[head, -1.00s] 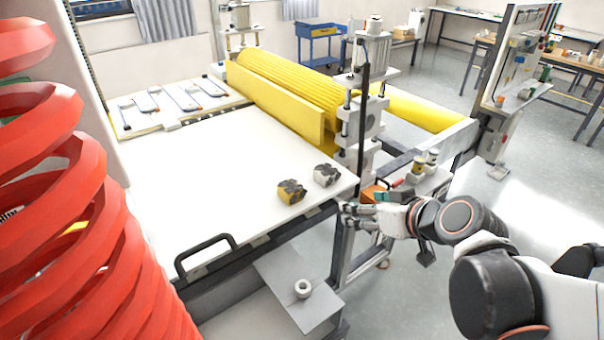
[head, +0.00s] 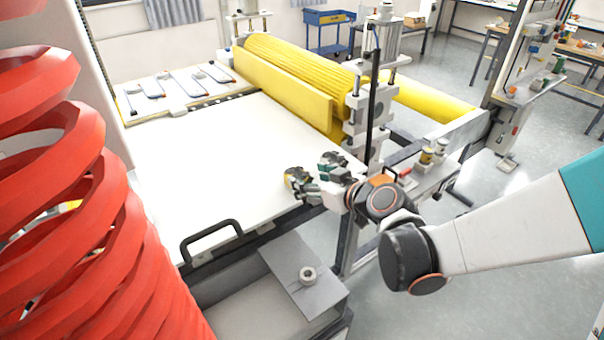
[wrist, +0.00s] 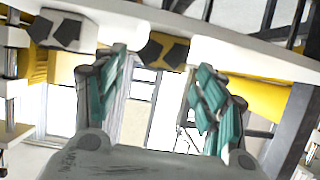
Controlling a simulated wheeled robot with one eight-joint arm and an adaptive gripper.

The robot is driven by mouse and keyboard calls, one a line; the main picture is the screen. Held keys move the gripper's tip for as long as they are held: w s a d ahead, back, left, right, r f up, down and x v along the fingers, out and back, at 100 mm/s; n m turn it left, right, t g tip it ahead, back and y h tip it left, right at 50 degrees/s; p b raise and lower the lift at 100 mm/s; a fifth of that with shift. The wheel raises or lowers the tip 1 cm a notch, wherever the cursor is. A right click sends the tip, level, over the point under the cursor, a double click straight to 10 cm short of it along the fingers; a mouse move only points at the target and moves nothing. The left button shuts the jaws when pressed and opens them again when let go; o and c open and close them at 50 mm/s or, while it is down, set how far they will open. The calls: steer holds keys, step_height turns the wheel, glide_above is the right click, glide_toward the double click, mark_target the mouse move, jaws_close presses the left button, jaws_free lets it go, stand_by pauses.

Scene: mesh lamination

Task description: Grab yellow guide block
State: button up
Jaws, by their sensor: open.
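The yellow guide block (head: 291,181), with dark patches, sits on the white table near its right edge. In the wrist view the yellow guide block (wrist: 142,48) shows just beyond the gap between my fingertips, seen across the table edge. My gripper (head: 316,174) is open, with its teal-padded fingers close to the block's right side. The wrist view shows my gripper (wrist: 160,65) with its two fingers apart and nothing held between them. Whether a finger touches the block I cannot tell.
A white block (wrist: 53,30) with dark patches sits beside the yellow one; my gripper largely hides it in the head view. The machine post and yellow roller (head: 300,75) stand behind. The white table (head: 215,165) is clear to the left. A black handle (head: 211,240) is at its front.

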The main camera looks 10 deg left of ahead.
mark_target(300, 175)
steer(key=shift+b+x, duration=0.8)
steer(key=shift+x, duration=2.2)
steer(key=shift+s+a+r, duration=0.15)
steer(key=shift+s+r, duration=0.05)
steer(key=c, duration=1.2)
